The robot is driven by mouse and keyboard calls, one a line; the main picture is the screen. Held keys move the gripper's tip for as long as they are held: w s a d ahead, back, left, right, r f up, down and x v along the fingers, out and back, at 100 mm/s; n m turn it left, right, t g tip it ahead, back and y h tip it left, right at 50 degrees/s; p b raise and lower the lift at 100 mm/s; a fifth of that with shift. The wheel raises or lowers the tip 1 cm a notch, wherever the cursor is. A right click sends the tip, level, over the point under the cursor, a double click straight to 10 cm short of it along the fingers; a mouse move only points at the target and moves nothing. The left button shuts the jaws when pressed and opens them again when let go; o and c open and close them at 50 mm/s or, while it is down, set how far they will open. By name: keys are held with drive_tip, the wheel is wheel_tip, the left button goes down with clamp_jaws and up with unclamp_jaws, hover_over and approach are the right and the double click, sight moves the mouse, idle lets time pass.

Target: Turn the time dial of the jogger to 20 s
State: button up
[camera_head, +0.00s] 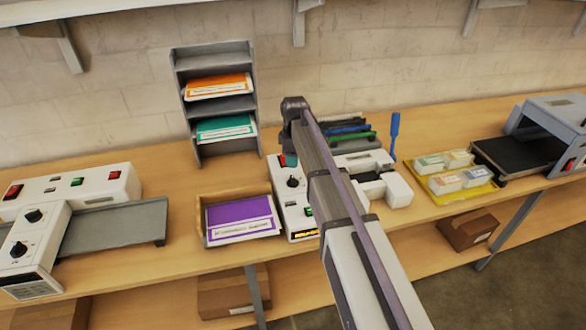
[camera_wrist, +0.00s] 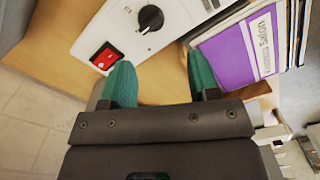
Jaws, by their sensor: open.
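The jogger's white control panel (camera_head: 296,207) stands just right of the wooden tray of purple booklets. It also shows in the wrist view (camera_wrist: 178,27). Its black round dial (camera_head: 292,182) has a white pointer mark; in the wrist view the dial (camera_wrist: 151,18) is near the top edge. The scale is too small to read. A red rocker switch (camera_wrist: 106,55) sits on the panel, nearer my gripper than the dial. My gripper (camera_wrist: 158,78) has green fingertips, spread open and empty, apart from the dial. In the head view my arm hides part of the jogger.
The tray (camera_head: 238,197) with purple booklets is close beside the panel. A grey shelf rack (camera_head: 212,47) stands behind. Another white machine with dials (camera_head: 35,225) is at left. A yellow tray (camera_head: 484,190) and a grey laminator (camera_head: 540,130) are at right.

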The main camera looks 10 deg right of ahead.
sight(293, 178)
drive_tip(key=shift+o, duration=0.7)
drive_tip(key=w+n, duration=0.2)
drive_tip(key=n, duration=0.1)
drive_tip(key=shift+w+f, duration=0.15)
drive_tip(key=shift+w, duration=0.05)
drive_tip(key=shift+o, duration=0.7)
drive_tip(key=n, duration=0.2)
drive_tip(key=shift+s+n, duration=0.3)
drive_tip(key=shift+n, duration=0.1)
wheel_tip(293, 178, down, 11)
drive_tip(key=b, duration=1.1)
drive_tip(key=c, duration=0.9)
